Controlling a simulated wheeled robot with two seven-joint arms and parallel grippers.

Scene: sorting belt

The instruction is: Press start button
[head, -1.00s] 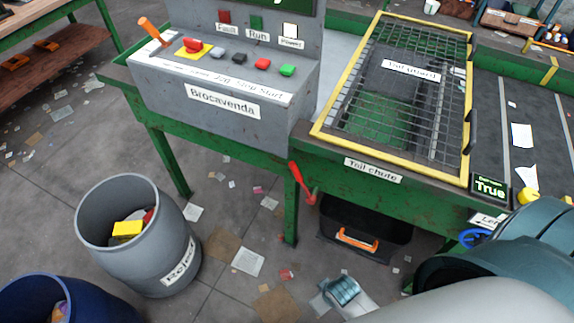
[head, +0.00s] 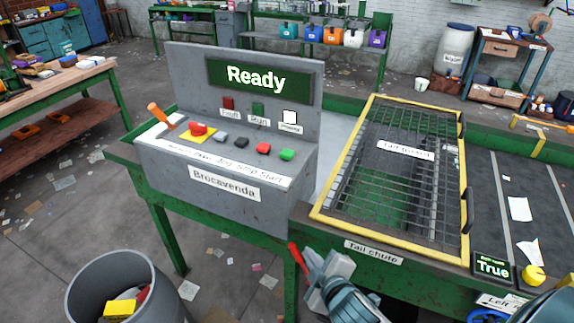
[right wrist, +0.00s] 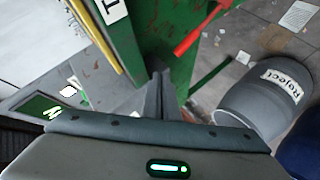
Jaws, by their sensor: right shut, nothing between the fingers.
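The start button is the green button (head: 287,155) at the right end of the button row on the grey Brocavenda control panel (head: 240,215). The panel's screen (head: 256,78) reads "Ready". My right gripper (head: 328,268) is shut and empty, low in front of the green frame by the tail chute label, below and to the right of the start button and apart from it. In the right wrist view its fingers (right wrist: 160,88) are together beside a green leg. My left gripper is not in view.
A red button (head: 263,148), a black button (head: 241,142) and a red mushroom button on a yellow plate (head: 198,129) share the panel. An orange-handled lever (head: 158,114) stands at its left. A red handle (head: 297,256) is beside my gripper. A yellow-edged mesh guard (head: 345,160) lies right.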

